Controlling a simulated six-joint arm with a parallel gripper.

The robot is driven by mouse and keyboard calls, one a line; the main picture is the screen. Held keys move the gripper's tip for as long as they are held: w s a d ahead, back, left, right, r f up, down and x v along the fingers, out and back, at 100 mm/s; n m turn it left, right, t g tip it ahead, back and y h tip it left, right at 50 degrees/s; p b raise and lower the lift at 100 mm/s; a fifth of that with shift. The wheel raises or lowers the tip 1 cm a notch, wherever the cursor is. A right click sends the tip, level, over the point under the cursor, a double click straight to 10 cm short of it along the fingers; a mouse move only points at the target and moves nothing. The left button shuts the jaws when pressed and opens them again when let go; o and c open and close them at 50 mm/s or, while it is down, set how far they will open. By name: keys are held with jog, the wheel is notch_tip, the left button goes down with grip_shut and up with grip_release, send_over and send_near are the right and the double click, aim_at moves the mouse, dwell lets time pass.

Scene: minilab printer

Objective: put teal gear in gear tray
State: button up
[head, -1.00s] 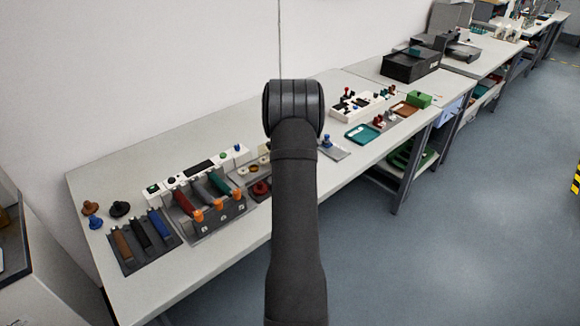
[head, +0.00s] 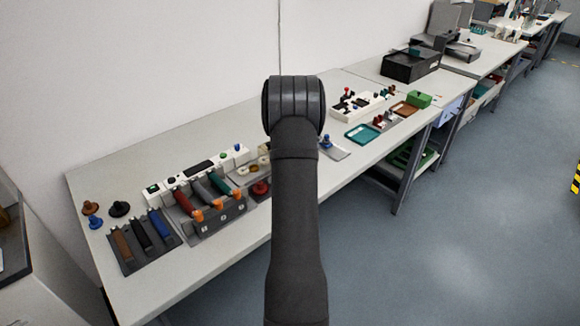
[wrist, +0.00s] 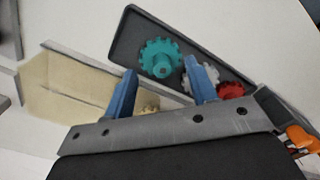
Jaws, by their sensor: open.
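The teal gear (wrist: 160,58) lies flat in a long dark tray (wrist: 128,38) in the wrist view, with a dark hole or hub at its middle. A pale grey gear (wrist: 208,74) and a red gear (wrist: 231,90) lie to its right in the same dark tray. My gripper (wrist: 162,70) is open, its two blue fingers apart and nothing held between them. In the picture, the fingertips lie to either side of the teal gear's lower part; the height gap cannot be told. The right finger partly covers the grey gear. In the head view my arm hides the gripper.
An orange part (wrist: 300,137) is at right.

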notch_tip(320, 180, up, 10)
jog(key=shift+f, duration=0.2)
notch_tip(320, 180, down, 12)
jog(key=shift+f, duration=0.1)
jog(key=shift+w+r, duration=0.1)
jog(key=shift+r, duration=1.65)
